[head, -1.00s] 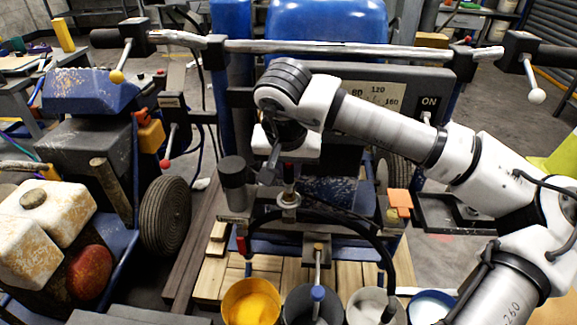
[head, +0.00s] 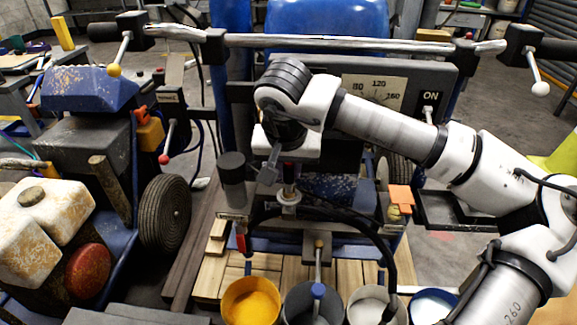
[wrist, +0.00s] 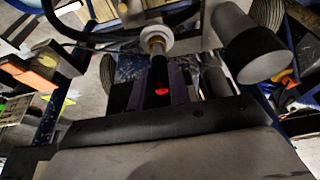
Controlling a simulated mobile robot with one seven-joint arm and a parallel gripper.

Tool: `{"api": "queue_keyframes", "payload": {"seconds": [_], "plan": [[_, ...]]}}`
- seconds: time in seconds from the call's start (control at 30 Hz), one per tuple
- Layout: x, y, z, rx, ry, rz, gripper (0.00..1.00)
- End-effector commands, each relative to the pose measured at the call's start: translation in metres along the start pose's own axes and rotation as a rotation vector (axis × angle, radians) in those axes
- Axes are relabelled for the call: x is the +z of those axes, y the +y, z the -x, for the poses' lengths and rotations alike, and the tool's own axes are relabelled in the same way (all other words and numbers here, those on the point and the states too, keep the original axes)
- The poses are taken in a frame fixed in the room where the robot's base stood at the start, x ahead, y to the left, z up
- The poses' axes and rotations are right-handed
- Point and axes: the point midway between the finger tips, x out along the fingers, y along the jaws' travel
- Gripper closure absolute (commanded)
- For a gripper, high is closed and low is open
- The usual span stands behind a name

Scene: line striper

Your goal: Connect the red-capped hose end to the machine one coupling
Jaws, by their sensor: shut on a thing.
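My gripper (head: 275,165) is over the machine at the picture's middle, pointing down. In the wrist view its two dark fingers (wrist: 162,88) are shut on the red-capped hose end (wrist: 162,91), a dark piece with a red spot. The hose end is lined up with the coupling and very close. I cannot tell whether it is seated.
A dark grey cylinder (head: 232,170) stands close left of the gripper. A black hose (head: 375,240) arcs down to the right. Buckets, one with yellow paint (head: 251,305), stand in front. An orange block (head: 400,197) is to the right. A second machine (head: 95,140) is at left.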

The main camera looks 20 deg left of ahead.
Motion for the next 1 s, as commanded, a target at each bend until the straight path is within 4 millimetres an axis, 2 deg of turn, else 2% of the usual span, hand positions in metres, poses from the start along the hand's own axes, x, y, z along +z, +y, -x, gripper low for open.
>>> {"api": "queue_keyframes", "payload": {"seconds": [0.33,0.97,1.0], "plan": [[0.0,0.0,-0.001,0.0,0.0,0.0,1.0],[0.006,0.0,-0.016,0.0,0.0,0.0,1.0],[0.006,0.0,-0.016,0.0,0.0,0.0,0.8]]}}
